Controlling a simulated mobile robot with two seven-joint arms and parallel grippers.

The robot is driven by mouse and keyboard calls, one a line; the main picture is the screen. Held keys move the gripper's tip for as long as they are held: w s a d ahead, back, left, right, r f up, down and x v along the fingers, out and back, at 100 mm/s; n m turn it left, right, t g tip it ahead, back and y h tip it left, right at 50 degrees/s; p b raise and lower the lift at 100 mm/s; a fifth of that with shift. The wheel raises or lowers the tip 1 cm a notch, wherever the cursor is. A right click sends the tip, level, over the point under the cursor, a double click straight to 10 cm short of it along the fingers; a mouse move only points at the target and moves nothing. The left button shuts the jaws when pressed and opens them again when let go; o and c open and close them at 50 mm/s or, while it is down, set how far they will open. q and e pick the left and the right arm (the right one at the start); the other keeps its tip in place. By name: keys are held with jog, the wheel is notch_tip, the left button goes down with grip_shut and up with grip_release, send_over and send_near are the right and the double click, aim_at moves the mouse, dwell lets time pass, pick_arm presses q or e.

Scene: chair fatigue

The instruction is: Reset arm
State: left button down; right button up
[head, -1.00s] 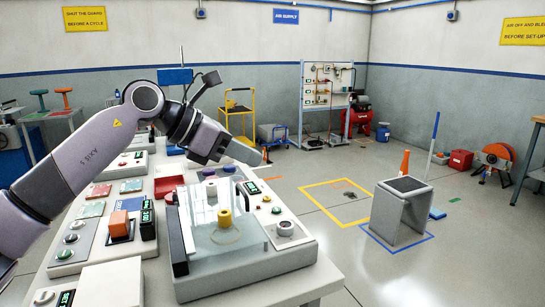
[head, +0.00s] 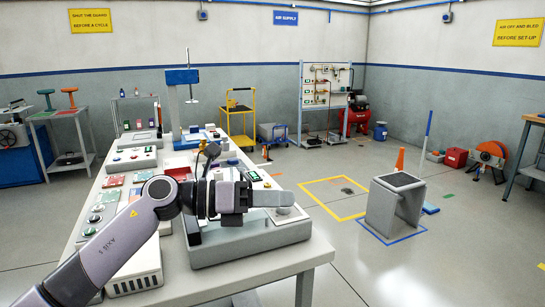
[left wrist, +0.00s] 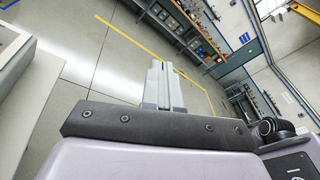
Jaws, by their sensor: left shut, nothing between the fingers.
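My left arm comes in from the lower left in the head view, over the grey-white workbench (head: 205,285). My left gripper (head: 292,199) points to the right, roughly level, in front of the grey test fixture (head: 255,245) at the bench's near end. The gripper is shut and holds nothing. The arm and gripper hide much of the fixture's upper part. In the left wrist view the closed fingers of the left gripper (left wrist: 157,64) point away over the floor. My right gripper is not in view.
Control boxes with buttons (head: 97,219) and coloured pads (head: 114,181) lie along the bench. A grey stool-like block (head: 395,208) stands on the floor in a blue outline. A yellow floor square (head: 322,206) is mostly clear. A yellow cart (head: 240,108) stands behind.

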pick_arm(q)
jog(key=s+a+f+n+t+y+p, duration=0.1)
jog(key=s+a+f+n+t+y, duration=0.25)
jog(key=f+n, duration=0.5)
jog(key=s+a+f+n+t+y, duration=0.15)
jog(key=a+f+n+t, duration=0.35)
jog(key=n, duration=0.7)
jog(key=s+a+f+n+t+y+p, duration=0.1)
jog(key=a+f+n+t+y, duration=0.2)
jog(key=f+n+t, duration=0.6)
jog(key=s+a+f+n+g+y, duration=0.3)
jog(key=s+a+f+n+g, duration=0.1)
jog(key=s+f, duration=0.4)
jog(key=s+a+f+n+g+y, duration=0.3)
jog(key=s+a+f+n+g, duration=0.2)
jog(key=s+f+n, duration=0.3)
jog(key=s+n+g, duration=0.1)
jog(key=s, duration=0.3)
jog(key=shift+a+y, duration=0.3)
